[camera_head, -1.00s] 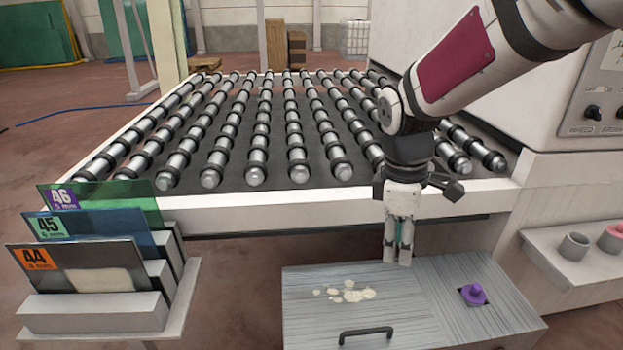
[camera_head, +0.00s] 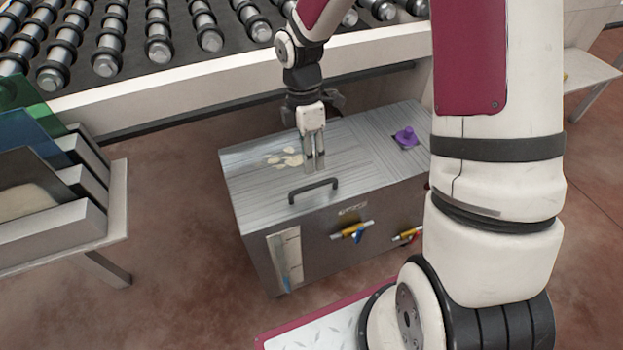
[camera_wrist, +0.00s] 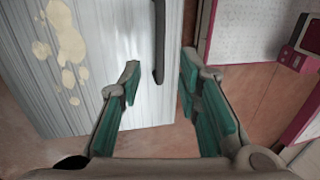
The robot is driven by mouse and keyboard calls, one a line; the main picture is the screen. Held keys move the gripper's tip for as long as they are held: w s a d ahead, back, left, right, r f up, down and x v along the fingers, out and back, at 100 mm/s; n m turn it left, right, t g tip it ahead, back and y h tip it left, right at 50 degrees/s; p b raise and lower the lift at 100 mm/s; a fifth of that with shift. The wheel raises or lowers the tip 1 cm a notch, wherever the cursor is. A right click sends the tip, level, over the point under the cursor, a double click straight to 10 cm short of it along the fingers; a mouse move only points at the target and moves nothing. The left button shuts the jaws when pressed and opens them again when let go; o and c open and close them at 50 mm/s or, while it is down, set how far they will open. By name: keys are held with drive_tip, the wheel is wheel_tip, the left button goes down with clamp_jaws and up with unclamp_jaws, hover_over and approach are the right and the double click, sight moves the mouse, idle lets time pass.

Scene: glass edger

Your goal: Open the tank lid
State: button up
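The grey metal tank (camera_head: 290,247) stands on the floor below the roller conveyor. Its flat lid (camera_head: 255,180) lies closed on top, with a black bar handle (camera_head: 313,189) near the front edge. My gripper (camera_head: 314,170) points down over the lid just behind the handle. In the wrist view my gripper (camera_wrist: 159,70) is open, with its teal-padded fingers apart and nothing between their pads. The handle (camera_wrist: 159,40) shows ahead, in line with the gap between the fingers. I see no contact with it.
Pale spots (camera_head: 290,159) lie on the lid, and a purple knob (camera_head: 405,138) sits on the tank top at right. Yellow-and-blue valves (camera_head: 352,231) stick out of the tank's front. A glass rack (camera_head: 60,225) stands at left; the conveyor (camera_head: 200,70) runs behind.

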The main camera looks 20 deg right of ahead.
sight(313, 185)
drive_tip(key=f, duration=0.3)
drive_tip(key=s+f+b, duration=0.1)
drive_tip(key=f, duration=0.3)
drive_tip(key=shift+s, duration=0.2)
drive_tip(key=shift+c, duration=0.5)
clamp_jaws()
